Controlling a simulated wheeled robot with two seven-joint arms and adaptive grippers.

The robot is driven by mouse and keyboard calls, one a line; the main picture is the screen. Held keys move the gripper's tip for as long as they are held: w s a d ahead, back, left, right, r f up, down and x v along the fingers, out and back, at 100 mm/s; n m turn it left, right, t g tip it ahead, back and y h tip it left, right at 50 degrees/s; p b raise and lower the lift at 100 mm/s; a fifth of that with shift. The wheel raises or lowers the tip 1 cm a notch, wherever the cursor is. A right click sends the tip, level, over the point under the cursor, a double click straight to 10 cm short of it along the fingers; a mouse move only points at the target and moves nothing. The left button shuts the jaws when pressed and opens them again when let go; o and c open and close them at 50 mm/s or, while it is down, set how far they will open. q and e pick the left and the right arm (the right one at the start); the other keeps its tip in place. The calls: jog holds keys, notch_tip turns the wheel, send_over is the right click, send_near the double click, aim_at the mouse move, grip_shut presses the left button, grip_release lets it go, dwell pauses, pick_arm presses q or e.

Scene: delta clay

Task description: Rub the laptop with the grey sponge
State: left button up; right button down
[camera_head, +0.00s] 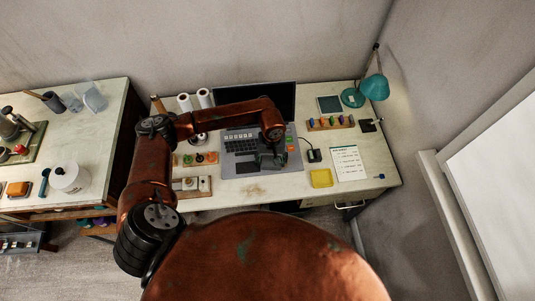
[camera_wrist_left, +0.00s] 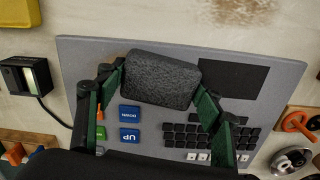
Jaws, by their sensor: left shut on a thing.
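The open laptop (camera_head: 240,133) lies in the middle of the desk, its dark screen at the back. Its grey body fills much of the left wrist view (camera_wrist_left: 82,62), with black keys, a dark touchpad and blue keys marked UP and DOWN. My left gripper (camera_head: 271,160) is over the right part of the laptop body. In the left wrist view my left gripper (camera_wrist_left: 160,92) is shut on the dark grey sponge (camera_wrist_left: 160,80), held between its green fingers. The sponge is over the laptop beside the touchpad; I cannot tell whether it touches. My right gripper is not in view.
A teal lamp (camera_head: 375,88) stands at the back right. The desk's front strip is mostly bare.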

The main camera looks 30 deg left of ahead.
pick_arm(q)
jog(key=shift+s+a, duration=0.2)
jog(key=shift+a, duration=0.2)
notch_tip(320, 180, up, 2)
jog(key=shift+s+a+r+p, duration=0.1)
jog(key=shift+r+p, duration=0.15)
jog(key=shift+p, duration=0.15)
notch_tip(320, 180, up, 2)
jog(key=shift+r+p, duration=0.1)
jog(key=shift+p, duration=0.4)
jog(key=shift+r+p, duration=0.65)
jog(key=shift+r, duration=0.95)
jog(key=shift+r, duration=0.1)
